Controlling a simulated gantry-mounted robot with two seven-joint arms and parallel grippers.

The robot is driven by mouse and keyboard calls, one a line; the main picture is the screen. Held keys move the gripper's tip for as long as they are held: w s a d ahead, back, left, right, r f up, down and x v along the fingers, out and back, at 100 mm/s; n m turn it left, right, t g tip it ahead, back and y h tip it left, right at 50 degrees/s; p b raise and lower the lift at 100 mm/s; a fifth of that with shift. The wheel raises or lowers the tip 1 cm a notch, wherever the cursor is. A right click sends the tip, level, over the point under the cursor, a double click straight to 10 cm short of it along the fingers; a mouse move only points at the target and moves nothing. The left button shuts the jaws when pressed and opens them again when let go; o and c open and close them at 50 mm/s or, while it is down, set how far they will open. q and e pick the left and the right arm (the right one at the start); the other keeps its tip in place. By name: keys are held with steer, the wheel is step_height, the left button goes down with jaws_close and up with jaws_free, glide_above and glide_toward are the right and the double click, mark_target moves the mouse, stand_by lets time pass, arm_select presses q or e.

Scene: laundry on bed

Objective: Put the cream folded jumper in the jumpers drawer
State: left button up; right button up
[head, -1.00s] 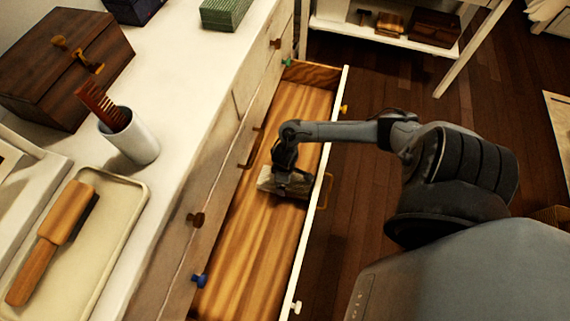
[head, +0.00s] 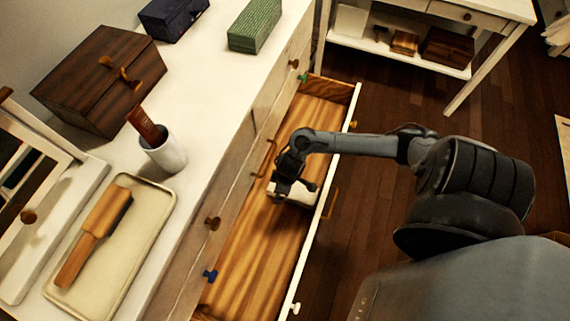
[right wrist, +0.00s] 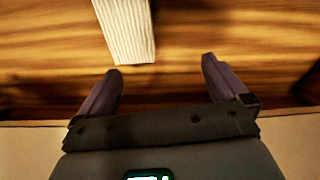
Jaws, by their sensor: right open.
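The cream folded jumper (head: 300,194) lies on the wooden floor of the open drawer (head: 262,242), partly hidden by my right gripper (head: 291,186). In the right wrist view, the ribbed cream jumper (right wrist: 126,30) lies past the fingertips of my open, empty right gripper (right wrist: 160,66). The jumper is apart from the fingers in that view, and its far end is cut off by the top edge. The drawer's wood grain (right wrist: 225,32) shows around it. My left gripper is not in view.
The white dresser top holds a dark wooden box (head: 100,78), a cup with a comb (head: 165,152), a tray (head: 155,235) with a brush (head: 94,232), and a green box (head: 254,26). The drawer's front panel (head: 318,222) stands close to my right arm. The rest of the drawer is empty.

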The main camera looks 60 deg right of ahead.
steer(key=w+a+r+n+t, duration=0.15)
steer(key=a+r, duration=0.25)
steer(key=a, duration=0.6)
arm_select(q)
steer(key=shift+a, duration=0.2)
arm_select(e)
steer(key=s+a+r+m, duration=0.1)
steer(key=s+r+m, duration=0.1)
steer(key=s+r, duration=0.5)
steer(key=a+v, duration=0.1)
steer(key=v, duration=0.3)
steer(key=shift+w+r, duration=0.2)
steer(key=shift+r, duration=0.2)
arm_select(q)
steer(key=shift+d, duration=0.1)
arm_select(e)
steer(key=shift+d, duration=0.15)
